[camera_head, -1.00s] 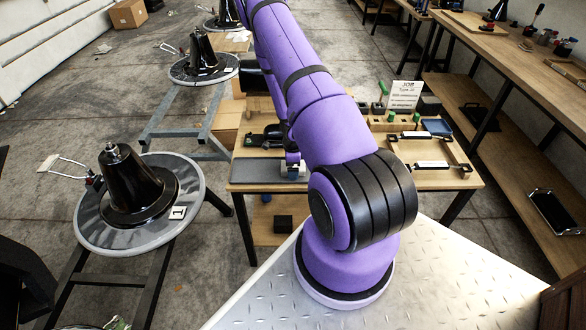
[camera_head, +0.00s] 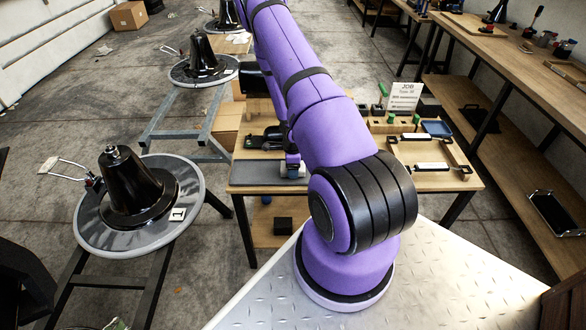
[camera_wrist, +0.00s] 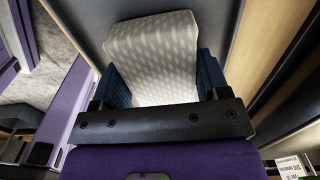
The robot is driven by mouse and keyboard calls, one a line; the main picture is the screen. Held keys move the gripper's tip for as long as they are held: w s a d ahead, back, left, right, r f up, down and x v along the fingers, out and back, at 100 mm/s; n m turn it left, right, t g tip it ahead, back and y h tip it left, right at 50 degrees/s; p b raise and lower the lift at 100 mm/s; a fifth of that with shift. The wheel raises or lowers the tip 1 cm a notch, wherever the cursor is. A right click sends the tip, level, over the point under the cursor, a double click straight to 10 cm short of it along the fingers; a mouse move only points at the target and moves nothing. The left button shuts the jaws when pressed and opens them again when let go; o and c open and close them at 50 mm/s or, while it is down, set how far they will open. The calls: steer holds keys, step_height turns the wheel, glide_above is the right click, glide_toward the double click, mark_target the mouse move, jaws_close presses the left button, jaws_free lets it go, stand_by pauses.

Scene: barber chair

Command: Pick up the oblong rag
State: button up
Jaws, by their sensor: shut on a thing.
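The oblong rag (camera_wrist: 152,48) is a pale, white-grey patterned piece in the wrist view. It sits between the two dark blue finger pads of my gripper (camera_wrist: 163,78), which is shut on it. Its far end sticks out beyond the fingertips. In the head view my gripper (camera_head: 293,168) is at the left part of the wooden table, low over a dark grey mat (camera_head: 258,172). Only a small white bit of the rag shows there, partly hidden by the fingers. I cannot tell whether the rag still touches the mat.
A black tool (camera_head: 268,138) lies just behind the mat. A round grey disc with a black cone (camera_head: 135,195) is at the left.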

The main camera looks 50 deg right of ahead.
step_height(320, 180, up, 3)
steer(key=shift+f, duration=0.2)
steer(key=shift+s+a+r, duration=0.1)
steer(key=shift+r, duration=0.1)
steer(key=shift+s+a+r, duration=0.1)
steer(key=shift+s+a, duration=0.45)
steer(key=shift+s, duration=0.15)
steer(key=shift+s+a, duration=0.5)
steer(key=shift+s, duration=0.2)
steer(key=s+a+r, duration=0.1)
steer(key=s+a, duration=0.5)
steer(key=s, duration=0.4)
steer(key=shift+a, duration=0.35)
steer(key=shift+s+r, duration=0.1)
